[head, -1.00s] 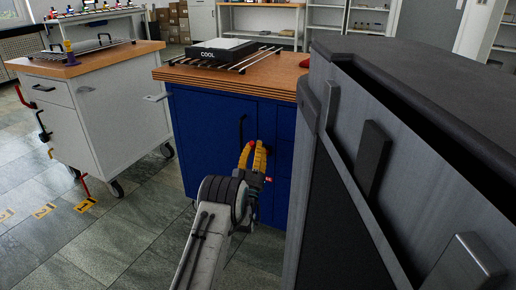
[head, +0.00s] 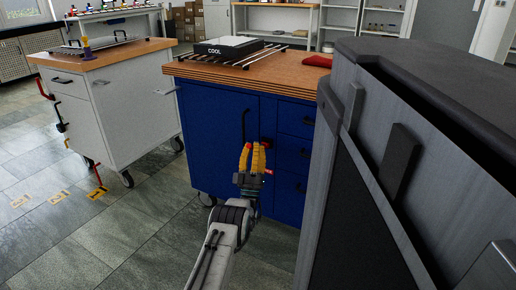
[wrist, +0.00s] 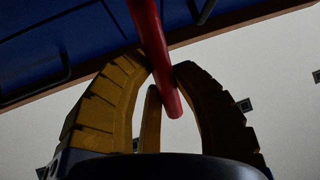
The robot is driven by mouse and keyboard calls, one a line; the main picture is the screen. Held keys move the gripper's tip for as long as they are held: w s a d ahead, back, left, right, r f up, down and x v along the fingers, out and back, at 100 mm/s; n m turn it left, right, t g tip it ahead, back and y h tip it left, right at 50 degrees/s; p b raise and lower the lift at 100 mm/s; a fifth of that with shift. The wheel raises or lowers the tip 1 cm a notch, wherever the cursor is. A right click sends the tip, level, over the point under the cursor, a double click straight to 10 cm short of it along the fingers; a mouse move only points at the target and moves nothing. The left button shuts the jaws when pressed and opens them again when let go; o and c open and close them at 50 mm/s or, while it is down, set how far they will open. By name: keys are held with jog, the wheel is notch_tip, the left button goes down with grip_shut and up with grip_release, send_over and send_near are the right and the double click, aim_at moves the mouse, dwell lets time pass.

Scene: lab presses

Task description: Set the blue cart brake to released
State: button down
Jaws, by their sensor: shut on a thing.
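The blue cart (head: 222,135) stands ahead with a wooden top. A red lever (wrist: 158,45) shows in the wrist view, running between my gripper's yellow fingers, its rounded end just past the fingertips. My gripper (head: 252,150) is in front of the cart's door and shut on this lever; in the wrist view the fingertips (wrist: 163,66) close in from both sides. In the head view the fingers hide most of the lever, and only a small dark and red part shows beside them. I cannot read the brake's setting.
A large grey cabinet-like body (head: 400,170) fills the right side, close to the blue cart. A white cart (head: 112,110) with red-tipped levers stands at left. A black COOL device (head: 228,48) rests on the blue cart. Floor at lower left is clear.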

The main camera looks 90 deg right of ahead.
jog(key=shift+w, duration=0.1)
dwell(0.3)
jog(key=c, duration=0.9)
grip_release()
jog(key=shift+c, duration=0.2)
jog(key=v, duration=0.7)
jog(key=shift+f, duration=0.2)
jog(key=shift+a, duration=0.15)
